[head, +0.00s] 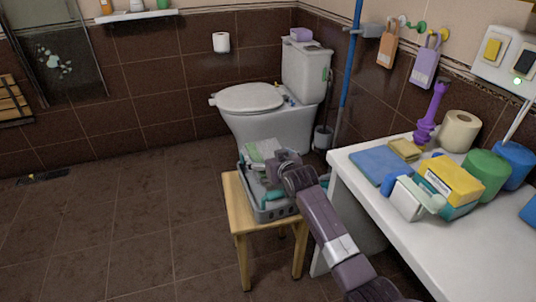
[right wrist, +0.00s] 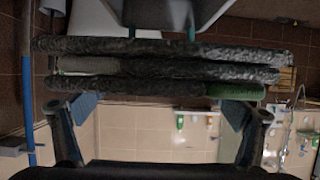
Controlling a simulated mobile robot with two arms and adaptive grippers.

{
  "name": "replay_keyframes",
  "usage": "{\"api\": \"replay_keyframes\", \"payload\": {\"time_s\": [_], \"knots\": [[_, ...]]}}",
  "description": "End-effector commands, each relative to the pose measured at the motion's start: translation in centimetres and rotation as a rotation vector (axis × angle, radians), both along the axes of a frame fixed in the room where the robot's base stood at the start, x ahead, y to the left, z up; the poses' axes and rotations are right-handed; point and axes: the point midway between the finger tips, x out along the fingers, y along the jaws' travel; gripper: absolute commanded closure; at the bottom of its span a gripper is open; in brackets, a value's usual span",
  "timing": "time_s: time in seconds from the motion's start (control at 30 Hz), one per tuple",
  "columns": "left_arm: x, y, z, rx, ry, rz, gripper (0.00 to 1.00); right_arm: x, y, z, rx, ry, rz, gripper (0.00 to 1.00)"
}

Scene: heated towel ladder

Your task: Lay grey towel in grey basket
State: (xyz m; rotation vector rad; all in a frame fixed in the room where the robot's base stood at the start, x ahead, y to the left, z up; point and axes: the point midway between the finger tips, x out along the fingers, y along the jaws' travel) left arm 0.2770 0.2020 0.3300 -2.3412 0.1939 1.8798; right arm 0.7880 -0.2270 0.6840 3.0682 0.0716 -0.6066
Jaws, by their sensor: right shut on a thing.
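The grey basket (head: 272,212) stands on a small wooden stool in the head view, with folded cloths in grey, pale green and teal in and over it. My right gripper (head: 284,164) is at the basket's top, over its right part, and hides some of the cloths. In the right wrist view a folded dark grey towel (right wrist: 160,72) spans the picture in several layers. Whether the towel touches the basket floor is hidden. My left gripper is not in view.
The wooden stool (head: 239,222) stands on open tiled floor. A white counter (head: 440,240) at the right holds a blue cloth (head: 381,164), a yellow box (head: 452,178), rolls and bottles. A toilet (head: 262,110) stands behind.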

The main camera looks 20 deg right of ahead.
Motion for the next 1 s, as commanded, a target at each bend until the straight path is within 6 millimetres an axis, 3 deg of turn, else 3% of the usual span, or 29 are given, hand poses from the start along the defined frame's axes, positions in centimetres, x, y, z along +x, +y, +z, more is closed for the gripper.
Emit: {"api": "replay_keyframes", "payload": {"time_s": [0.13,0.17,0.23,0.67,1.0], "knots": [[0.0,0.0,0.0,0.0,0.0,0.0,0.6,0.1,0.0,0.3,0.0,-0.006,0.0,0.5],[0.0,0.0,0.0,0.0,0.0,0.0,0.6,0.1,0.0,0.3,0.0,-0.006,0.0,0.07],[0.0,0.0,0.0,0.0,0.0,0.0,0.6,0.1,0.0,0.3,0.0,-0.005,0.0,0.0],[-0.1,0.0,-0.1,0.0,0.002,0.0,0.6,-0.6,0.0,0.1,0.0,0.003,0.0,0.0],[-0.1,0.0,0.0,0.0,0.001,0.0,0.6,-4.9,-0.2,2.0,0.0,-0.002,0.0,0.0]]}}
